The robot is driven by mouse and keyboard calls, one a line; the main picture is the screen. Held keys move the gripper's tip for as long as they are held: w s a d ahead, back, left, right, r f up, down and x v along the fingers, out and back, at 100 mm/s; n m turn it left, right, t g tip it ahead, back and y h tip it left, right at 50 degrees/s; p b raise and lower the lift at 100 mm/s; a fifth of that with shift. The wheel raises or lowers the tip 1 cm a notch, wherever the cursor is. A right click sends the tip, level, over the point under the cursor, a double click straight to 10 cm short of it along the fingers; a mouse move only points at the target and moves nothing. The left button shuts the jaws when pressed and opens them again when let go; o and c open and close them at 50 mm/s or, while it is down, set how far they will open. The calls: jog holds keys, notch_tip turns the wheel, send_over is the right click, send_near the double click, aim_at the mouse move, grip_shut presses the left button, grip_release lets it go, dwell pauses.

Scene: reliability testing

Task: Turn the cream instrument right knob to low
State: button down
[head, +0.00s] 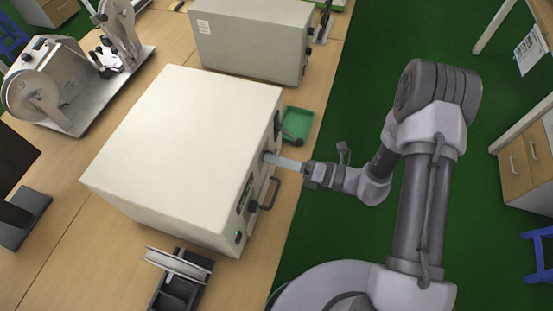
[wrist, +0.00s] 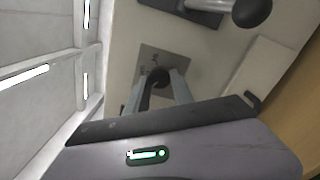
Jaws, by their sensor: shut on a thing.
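The cream instrument (head: 185,150) is a large box on the wooden bench, with its front panel facing right toward my arm. My gripper (head: 268,158) reaches that panel from the right. In the wrist view my gripper (wrist: 160,85) has its two fingers closed on a dark knob (wrist: 158,75), which sits on a grey marked plate (wrist: 170,60). The fingers hide most of the knob, and its pointer and the plate's markings cannot be read. Another dark knob (head: 252,207) sits lower on the panel in the head view.
A black ball-ended lever (wrist: 252,12) is close to the held knob; it shows in the head view (head: 289,138) too. A black handle (head: 271,193) sticks out of the panel. A green tray (head: 298,122) lies behind my gripper. A second cream box (head: 250,40) stands farther back.

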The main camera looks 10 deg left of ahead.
jog(key=shift+n, duration=0.5)
jog(key=c, duration=1.1)
grip_release()
jog(key=s+d+p, duration=0.1)
jog(key=d+p, duration=0.1)
jog(key=d, duration=1.5)
jog(key=shift+s+d, duration=0.15)
jog(key=shift+d, duration=0.05)
